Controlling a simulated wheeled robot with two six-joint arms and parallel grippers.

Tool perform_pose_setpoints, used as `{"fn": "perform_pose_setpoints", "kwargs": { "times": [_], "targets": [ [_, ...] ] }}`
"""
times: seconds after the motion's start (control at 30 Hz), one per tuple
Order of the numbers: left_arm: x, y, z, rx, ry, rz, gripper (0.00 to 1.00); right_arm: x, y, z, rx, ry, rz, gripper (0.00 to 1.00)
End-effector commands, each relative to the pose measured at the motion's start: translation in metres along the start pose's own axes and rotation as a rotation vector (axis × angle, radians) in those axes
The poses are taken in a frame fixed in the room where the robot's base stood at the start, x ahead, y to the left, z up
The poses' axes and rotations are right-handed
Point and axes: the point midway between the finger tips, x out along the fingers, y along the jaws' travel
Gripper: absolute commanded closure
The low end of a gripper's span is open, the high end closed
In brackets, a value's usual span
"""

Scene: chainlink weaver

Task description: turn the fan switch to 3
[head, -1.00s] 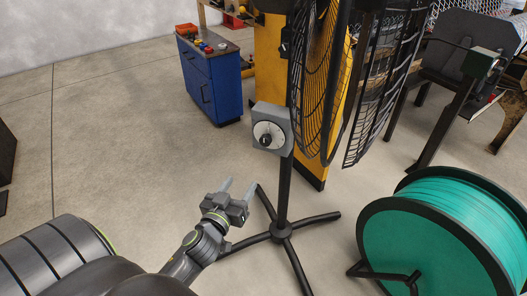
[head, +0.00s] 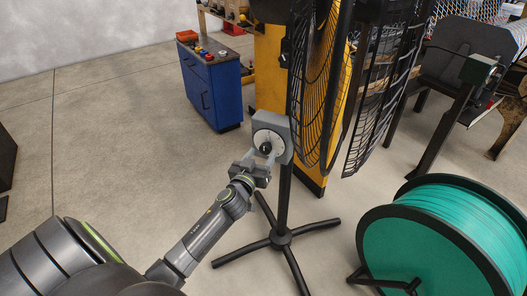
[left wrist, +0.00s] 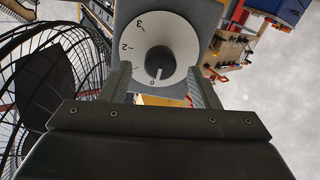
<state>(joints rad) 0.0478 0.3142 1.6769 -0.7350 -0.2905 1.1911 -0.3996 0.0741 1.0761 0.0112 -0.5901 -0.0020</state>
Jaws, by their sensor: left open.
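The fan switch is a grey box on the fan's pole with a round white dial (head: 277,139) and a black knob (head: 265,147). In the left wrist view the dial (left wrist: 178,35) shows marks 0, 2 and 3 and the knob (left wrist: 158,62) has its pointer at 0. My left gripper (head: 261,157) is open just in front of the dial, its fingers on either side of the knob and apart from it. It also shows in the left wrist view (left wrist: 162,85). The fan (head: 325,90) stands upright on its pole. My right gripper is out of view.
A teal cable spool (head: 430,235) stands at the lower right. The fan's black base legs (head: 282,237) spread on the floor below the switch. A blue cabinet (head: 212,90) and a yellow post (head: 270,75) stand behind.

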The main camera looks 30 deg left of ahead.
Motion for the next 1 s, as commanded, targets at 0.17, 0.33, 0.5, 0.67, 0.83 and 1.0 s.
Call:
{"fn": "perform_pose_setpoints", "kwargs": {
  "times": [0.17, 0.33, 0.5, 0.67, 0.83, 1.0],
  "targets": [
    [0.019, 0.0, 0.0, 0.001, 0.0, 0.0, 0.44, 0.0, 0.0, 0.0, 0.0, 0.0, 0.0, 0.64],
    [0.025, 0.0, 0.0, 0.001, 0.0, 0.0, 0.44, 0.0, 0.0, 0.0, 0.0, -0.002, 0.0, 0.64],
    [0.025, 0.0, 0.0, 0.0, 0.0, 0.0, 0.44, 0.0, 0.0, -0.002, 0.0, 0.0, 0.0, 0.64],
    [0.025, 0.0, 0.0, 0.0, 0.0, 0.0, 0.56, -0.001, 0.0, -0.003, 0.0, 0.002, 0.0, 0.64],
    [0.025, 0.0, 0.0, 0.0, 0.0, 0.0, 0.78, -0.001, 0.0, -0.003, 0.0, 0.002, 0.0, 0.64],
    [0.025, 0.0, 0.001, 0.001, 0.0, 0.0, 0.89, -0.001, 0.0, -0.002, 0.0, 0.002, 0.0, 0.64]
  ]
}}
